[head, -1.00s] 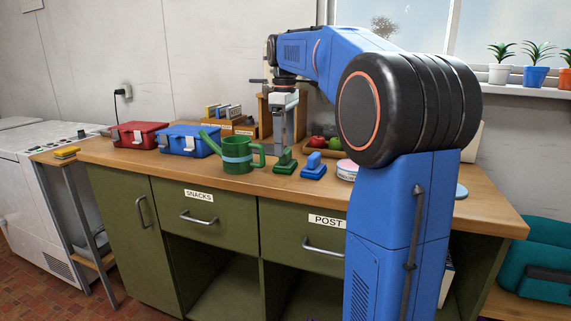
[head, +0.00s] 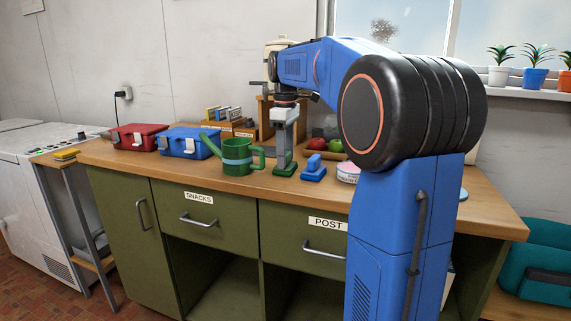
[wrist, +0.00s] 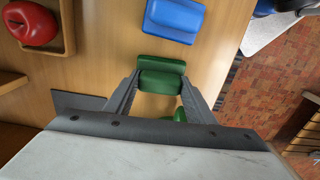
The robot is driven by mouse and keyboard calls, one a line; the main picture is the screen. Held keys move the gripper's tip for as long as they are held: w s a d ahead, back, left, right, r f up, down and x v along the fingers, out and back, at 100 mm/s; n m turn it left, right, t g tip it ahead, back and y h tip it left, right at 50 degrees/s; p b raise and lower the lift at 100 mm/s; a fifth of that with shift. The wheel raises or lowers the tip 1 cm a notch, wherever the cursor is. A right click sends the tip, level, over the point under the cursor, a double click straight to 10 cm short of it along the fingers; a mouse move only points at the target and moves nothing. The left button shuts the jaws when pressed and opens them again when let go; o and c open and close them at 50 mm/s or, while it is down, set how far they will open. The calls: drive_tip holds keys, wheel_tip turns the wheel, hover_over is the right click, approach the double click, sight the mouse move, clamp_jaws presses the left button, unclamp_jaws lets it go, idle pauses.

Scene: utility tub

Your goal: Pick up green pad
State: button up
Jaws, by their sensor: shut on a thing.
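The green pad (head: 284,171) is on the wooden counter between the green watering can (head: 237,156) and the blue pad (head: 314,168). My gripper (head: 285,162) points straight down over it. In the wrist view my gripper (wrist: 160,84) has its two fingers on either side of the raised grip of the green pad (wrist: 161,66), shut on it. The pad looks upright and at counter level; I cannot tell whether its base touches the wood. The blue pad also shows in the wrist view (wrist: 174,17), apart from the green one.
A red box (head: 137,137) and a blue box (head: 188,143) stand left of the watering can. A tray with a red apple (wrist: 32,22) is behind the pads. A round pink-and-white tin (head: 348,172) is to the right. The counter's front edge is close.

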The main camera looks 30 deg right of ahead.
wheel_tip(320, 180, up, 10)
idle(0.6)
